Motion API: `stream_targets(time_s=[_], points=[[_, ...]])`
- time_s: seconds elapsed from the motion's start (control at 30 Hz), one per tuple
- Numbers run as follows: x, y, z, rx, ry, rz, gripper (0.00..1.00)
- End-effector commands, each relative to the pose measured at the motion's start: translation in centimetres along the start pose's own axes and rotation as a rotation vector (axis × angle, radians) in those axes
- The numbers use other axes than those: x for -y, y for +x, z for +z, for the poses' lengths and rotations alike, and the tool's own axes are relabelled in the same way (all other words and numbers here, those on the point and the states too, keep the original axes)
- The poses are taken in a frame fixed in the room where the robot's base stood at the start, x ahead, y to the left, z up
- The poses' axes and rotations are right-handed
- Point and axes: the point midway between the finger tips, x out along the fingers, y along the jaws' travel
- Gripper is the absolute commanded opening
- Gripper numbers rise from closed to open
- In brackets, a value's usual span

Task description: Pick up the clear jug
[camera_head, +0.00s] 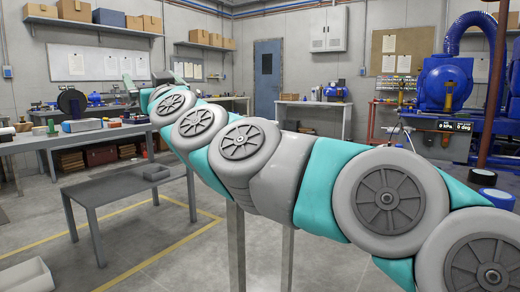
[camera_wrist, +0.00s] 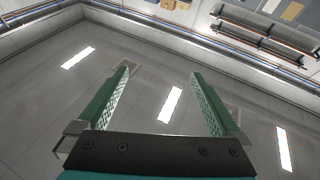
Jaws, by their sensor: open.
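I cannot make out the clear jug in either view; my arm crosses the head view and hides part of the room. My gripper (camera_wrist: 160,74) shows in the wrist view with its two green fingers wide apart and nothing between them. Behind the fingers are only the ceiling, its lights and the upper walls.
A low grey table (camera_head: 108,192) at the left bears a small grey tray (camera_head: 156,172). A cluttered workbench (camera_head: 28,142) stands behind it. A pale bin (camera_head: 27,277) is at lower left. Blue machinery (camera_head: 445,84) stands at right. Floor around the grey table is open.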

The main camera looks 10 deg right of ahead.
Motion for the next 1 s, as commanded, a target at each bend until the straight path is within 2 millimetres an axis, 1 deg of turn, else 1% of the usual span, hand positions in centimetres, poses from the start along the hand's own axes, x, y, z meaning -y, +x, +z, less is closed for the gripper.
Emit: stream_targets(time_s=[0.03, 0.07, 0.1, 0.17, 0.2, 0.27, 0.3, 0.37, 0.43, 0.5, 0.6, 0.7, 0.83, 1.0], points=[[-1.4, 1.2, -0.7, -0.041, 0.011, 0.077, 1.00], [-2.7, 1.7, -1.2, -0.064, 0.012, 0.136, 1.00], [-4.4, 2.2, -1.4, -0.081, 0.014, 0.212, 1.00], [-6.9, 2.7, -1.1, -0.093, 0.011, 0.331, 1.00], [-8.6, 2.9, -0.6, -0.089, 0.006, 0.415, 1.00], [-10.9, 2.7, 0.7, -0.067, -0.002, 0.537, 1.00], [-12.6, 2.3, 1.8, -0.042, -0.010, 0.623, 1.00], [-14.3, 1.6, 3.9, 0.009, -0.029, 0.741, 1.00], [-16.2, 0.2, 6.5, 0.083, -0.054, 0.874, 1.00], [-17.3, -1.3, 8.7, 0.159, -0.081, 0.980, 1.00], [-18.2, -3.3, 11.4, 0.255, -0.114, 1.091, 1.00], [-18.5, -4.7, 12.9, 0.318, -0.140, 1.154, 1.00], [-19.0, -5.2, 13.7, 0.348, -0.151, 1.182, 1.00], [-20.6, -4.8, 14.0, 0.348, -0.147, 1.187, 1.00]])
